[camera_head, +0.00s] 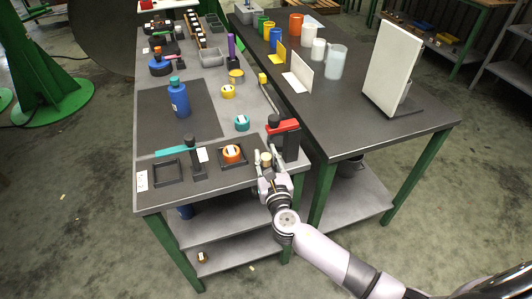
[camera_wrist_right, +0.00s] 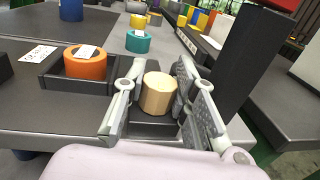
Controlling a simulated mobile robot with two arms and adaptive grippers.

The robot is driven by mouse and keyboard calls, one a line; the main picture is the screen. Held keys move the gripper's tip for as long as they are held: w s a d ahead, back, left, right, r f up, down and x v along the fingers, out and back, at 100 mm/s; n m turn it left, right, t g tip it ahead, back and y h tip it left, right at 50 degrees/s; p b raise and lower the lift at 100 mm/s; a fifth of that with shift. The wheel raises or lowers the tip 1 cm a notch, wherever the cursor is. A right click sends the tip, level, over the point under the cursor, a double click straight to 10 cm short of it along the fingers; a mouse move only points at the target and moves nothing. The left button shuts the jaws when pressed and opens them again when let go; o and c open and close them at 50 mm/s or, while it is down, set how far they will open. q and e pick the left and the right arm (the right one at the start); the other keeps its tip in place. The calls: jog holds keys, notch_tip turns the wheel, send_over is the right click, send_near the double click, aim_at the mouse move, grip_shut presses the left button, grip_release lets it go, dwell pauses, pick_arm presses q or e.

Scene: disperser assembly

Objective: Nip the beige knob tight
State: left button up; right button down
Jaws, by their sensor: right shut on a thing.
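The beige knob (camera_wrist_right: 158,93) is a short faceted cylinder standing between the fingers of my right gripper (camera_wrist_right: 155,98) in the right wrist view. In the head view the knob (camera_head: 266,157) shows small between the fingertips of my right gripper (camera_head: 266,163), at the front right of the grey table. My right gripper is shut on the knob. The contact on the finger faces is partly hidden. My left gripper is not in view.
A black device with a red top (camera_head: 284,128) stands right behind the knob. An orange ring (camera_head: 232,153) sits in a black tray to the left. A teal ring (camera_head: 242,123) and a blue bottle (camera_head: 179,98) stand farther back. A second dark table (camera_head: 380,125) is to the right.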

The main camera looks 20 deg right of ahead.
jog(key=m+h, duration=0.2)
jog(key=h, duration=0.1)
jog(key=shift+a+m+g+h, duration=0.1)
jog(key=shift+m+g+h, duration=0.2)
jog(key=shift+g, duration=0.1)
jog(key=shift+m+g+h+b, duration=0.3)
jog(key=shift+m+g+h, duration=0.55)
jog(key=shift+h, duration=0.75)
jog(key=shift+m, duration=0.25)
jog(key=c, duration=1.3)
grip_release()
jog(key=v, duration=1.2)
jog(key=shift+f, duration=0.2)
